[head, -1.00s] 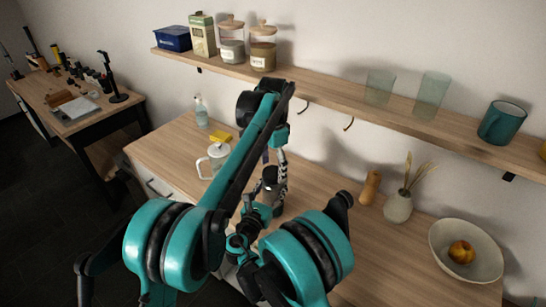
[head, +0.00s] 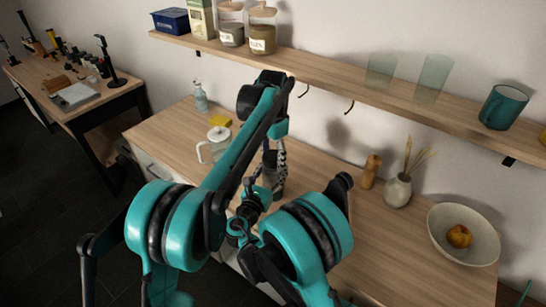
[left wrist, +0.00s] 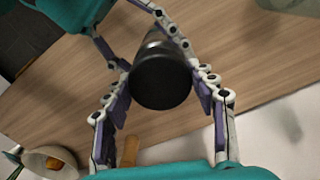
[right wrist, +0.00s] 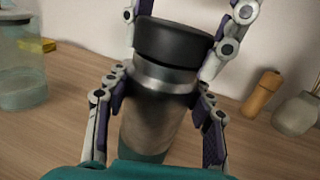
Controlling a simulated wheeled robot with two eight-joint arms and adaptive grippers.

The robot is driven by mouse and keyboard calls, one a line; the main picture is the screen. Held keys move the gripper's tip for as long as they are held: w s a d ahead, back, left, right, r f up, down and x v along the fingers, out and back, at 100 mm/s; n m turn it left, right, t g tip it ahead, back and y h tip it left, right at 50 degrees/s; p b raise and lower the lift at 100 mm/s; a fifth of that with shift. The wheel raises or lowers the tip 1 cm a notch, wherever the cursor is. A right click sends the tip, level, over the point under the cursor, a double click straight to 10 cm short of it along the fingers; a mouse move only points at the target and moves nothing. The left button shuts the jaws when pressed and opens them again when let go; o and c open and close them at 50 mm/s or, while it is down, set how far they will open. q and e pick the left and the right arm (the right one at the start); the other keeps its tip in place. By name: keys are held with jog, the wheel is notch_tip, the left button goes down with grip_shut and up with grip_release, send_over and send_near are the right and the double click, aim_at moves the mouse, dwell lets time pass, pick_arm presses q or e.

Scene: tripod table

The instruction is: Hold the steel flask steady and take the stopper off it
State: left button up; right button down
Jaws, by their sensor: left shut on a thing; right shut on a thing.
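The steel flask (right wrist: 152,118) stands upright in the right wrist view, with a bright metal neck, a teal lower part and a broad black stopper (right wrist: 172,42) on top. My right gripper (right wrist: 160,112) is shut around the flask's body. My left gripper (left wrist: 163,85) is shut on the stopper from above, its purple pads on either side; the stopper's dark round top (left wrist: 160,82) fills the middle of the left wrist view. The stopper appears seated on the neck. In the head view the flask (head: 271,176) is small and partly hidden by my arms.
A wooden mill (head: 371,171), vase (head: 397,190) and fruit bowl (head: 464,247) stand right. A shelf (head: 340,93) with jars and glasses runs above.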

aim_at(273, 156)
pick_arm(q)
jog(key=n, duration=0.8)
jog(key=shift+n, duration=0.3)
jog(key=shift+r, duration=0.1)
jog(key=shift+r, duration=1)
jog(key=shift+r, duration=2)
pick_arm(e)
jog(key=c, duration=0.5)
grip_release()
jog(key=shift+c, duration=0.2)
